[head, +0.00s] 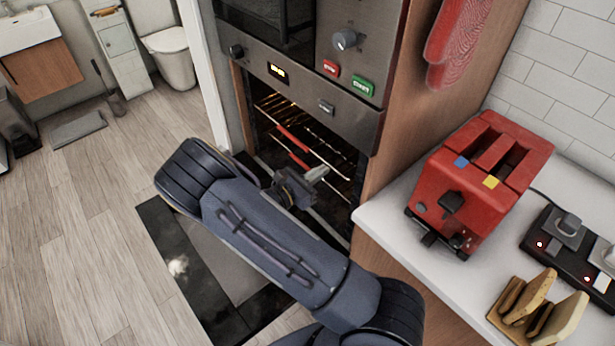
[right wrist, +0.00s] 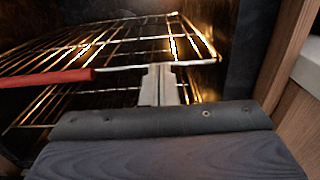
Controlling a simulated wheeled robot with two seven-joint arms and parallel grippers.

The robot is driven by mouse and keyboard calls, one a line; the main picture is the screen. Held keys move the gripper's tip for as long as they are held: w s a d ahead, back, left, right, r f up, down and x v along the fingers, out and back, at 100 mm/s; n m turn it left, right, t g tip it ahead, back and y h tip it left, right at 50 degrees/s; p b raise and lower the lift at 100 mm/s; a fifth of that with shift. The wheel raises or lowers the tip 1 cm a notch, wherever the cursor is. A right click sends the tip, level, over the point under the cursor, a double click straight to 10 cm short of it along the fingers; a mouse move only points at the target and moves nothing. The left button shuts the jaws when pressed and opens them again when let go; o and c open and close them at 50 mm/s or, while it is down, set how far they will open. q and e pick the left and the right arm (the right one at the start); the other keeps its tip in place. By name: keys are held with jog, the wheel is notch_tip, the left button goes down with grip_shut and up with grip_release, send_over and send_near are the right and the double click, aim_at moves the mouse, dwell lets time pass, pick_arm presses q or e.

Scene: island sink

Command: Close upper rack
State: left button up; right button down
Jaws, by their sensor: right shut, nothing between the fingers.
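The oven stands open, with two wire racks inside. The upper rack (head: 292,138) has a red strip along its front edge and appears to sit within the oven opening. The lower rack (head: 299,161), also with a red strip, is just below it. My right gripper (head: 318,173) is shut and empty at the oven opening, near the lower rack's front in the head view. In the right wrist view, my right gripper's fingertips (right wrist: 160,70) are at the front bar of a wire rack (right wrist: 120,45); I cannot tell whether they touch. My left gripper is out of view.
The lowered oven door (head: 165,240) lies below my right arm. A wooden cabinet side borders the oven on the right. A red toaster (head: 480,175) and a bread holder (head: 540,308) stand on the white counter (head: 390,215).

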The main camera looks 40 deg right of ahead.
aim_at(332, 163)
jog(key=shift+d, duration=0.2)
jog(key=d, duration=0.4)
jog(key=shift+w+d, duration=0.15)
jog(key=shift+w, duration=0.05)
jog(key=shift+r, duration=0.15)
